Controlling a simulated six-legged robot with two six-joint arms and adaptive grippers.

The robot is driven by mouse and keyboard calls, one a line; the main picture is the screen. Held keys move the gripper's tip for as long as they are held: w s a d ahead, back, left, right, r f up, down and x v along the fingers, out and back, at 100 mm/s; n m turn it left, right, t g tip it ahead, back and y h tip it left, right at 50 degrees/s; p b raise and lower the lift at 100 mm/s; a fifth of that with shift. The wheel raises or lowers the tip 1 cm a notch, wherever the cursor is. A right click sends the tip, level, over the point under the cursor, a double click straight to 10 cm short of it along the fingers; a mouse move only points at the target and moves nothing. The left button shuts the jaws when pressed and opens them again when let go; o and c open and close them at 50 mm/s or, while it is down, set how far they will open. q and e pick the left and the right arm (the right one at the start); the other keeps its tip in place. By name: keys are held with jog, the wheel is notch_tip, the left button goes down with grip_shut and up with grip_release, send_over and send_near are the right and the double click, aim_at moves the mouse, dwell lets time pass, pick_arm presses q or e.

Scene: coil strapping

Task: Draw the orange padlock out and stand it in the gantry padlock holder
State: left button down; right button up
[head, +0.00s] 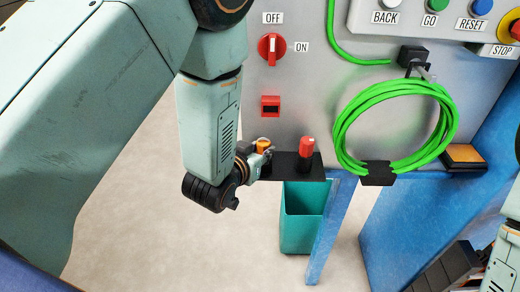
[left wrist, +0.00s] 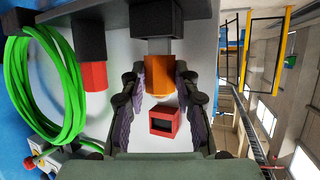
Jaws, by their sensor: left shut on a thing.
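The orange padlock (head: 262,145) is in my left gripper (head: 264,151), beside the left end of the black padlock holder (head: 285,167). In the left wrist view the two fingers of my left gripper (left wrist: 159,90) are shut on the sides of the orange padlock (left wrist: 159,72). A grey part shows between the padlock and a black holder block (left wrist: 155,20); I cannot tell whether the padlock rests in it. A red padlock (head: 306,147) stands upright in the holder to the right.
A red slotted block (head: 270,105) is on the grey panel above, under a red rotary switch (head: 271,48). A coiled green cable (head: 395,125) hangs to the right on a black hook (head: 376,174). A teal bin (head: 302,215) stands below, beside a blue post (head: 332,225).

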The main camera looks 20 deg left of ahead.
pick_arm(q)
jog(key=shift+f+b, duration=0.55)
jog(key=shift+f, duration=0.25)
jog(key=c, duration=0.9)
grip_release()
jog(key=shift+c, duration=0.2)
jog(key=shift+s+r, duration=0.1)
jog(key=d+v, duration=0.1)
jog(key=v, duration=0.6)
jog(key=s+a+f+g+b, duration=0.2)
jog(key=s+f+g+b, duration=0.2)
jog(key=s+f, duration=0.5)
jog(key=s+a+f+n+g+y+b, duration=0.1)
jog(key=s+f+g+b, duration=0.4)
jog(key=s+f, duration=0.5)
jog(key=s+a+f+g+b, duration=0.3)
jog(key=s+f+b, duration=0.4)
jog(key=f, duration=1.3)
jog(key=s+g, duration=0.1)
jog(key=s, duration=0.2)
jog(key=shift+a+n, duration=0.3)
